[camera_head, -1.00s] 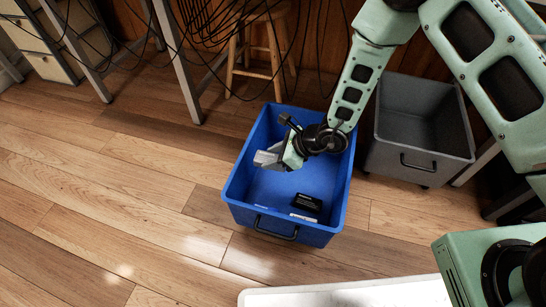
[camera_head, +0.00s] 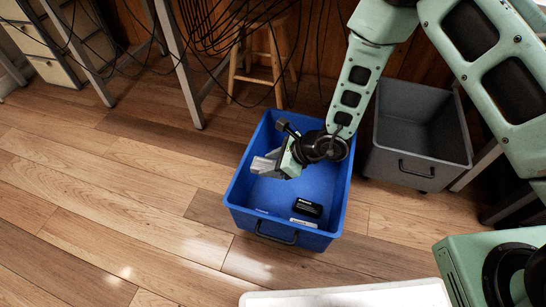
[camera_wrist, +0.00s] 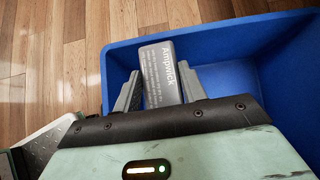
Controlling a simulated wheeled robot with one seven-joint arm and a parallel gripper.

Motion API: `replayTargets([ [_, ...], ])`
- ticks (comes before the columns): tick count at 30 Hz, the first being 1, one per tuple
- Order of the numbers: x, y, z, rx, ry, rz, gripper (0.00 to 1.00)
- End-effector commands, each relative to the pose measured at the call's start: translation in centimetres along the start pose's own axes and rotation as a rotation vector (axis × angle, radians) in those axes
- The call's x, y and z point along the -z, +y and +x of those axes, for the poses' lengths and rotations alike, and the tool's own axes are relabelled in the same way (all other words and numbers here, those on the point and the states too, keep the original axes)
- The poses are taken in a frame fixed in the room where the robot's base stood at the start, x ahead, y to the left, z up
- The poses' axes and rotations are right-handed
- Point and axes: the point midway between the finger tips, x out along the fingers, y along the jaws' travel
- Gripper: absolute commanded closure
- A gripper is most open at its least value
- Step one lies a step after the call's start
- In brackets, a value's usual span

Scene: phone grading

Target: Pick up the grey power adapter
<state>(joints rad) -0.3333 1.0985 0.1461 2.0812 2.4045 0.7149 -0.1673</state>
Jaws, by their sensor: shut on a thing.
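The grey power adapter (camera_wrist: 161,72) is a grey block with the printed word "Ampwick" in the wrist view. My gripper (camera_wrist: 160,92) has a finger on each side of it and is shut on it. In the head view my gripper (camera_head: 270,165) is over the left part of the blue bin (camera_head: 234,190). The adapter is hard to tell from the grey fingers there. Whether it touches the bin is not clear.
A black box (camera_head: 308,207) and a white item (camera_head: 303,222) lie on the blue bin's floor near its front. A grey bin (camera_head: 421,164) stands to the right. A white surface edge (camera_head: 345,297) is at the bottom. Cables hang above; wooden floor lies open at left.

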Motion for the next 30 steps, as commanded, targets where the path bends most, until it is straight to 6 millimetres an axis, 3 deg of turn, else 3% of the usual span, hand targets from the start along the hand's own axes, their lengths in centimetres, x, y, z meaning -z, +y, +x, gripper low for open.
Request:
replayTargets([
  [30, -0.3, 9.2, 0.2, 0.0, -0.001, 0.0, 0.85],
])
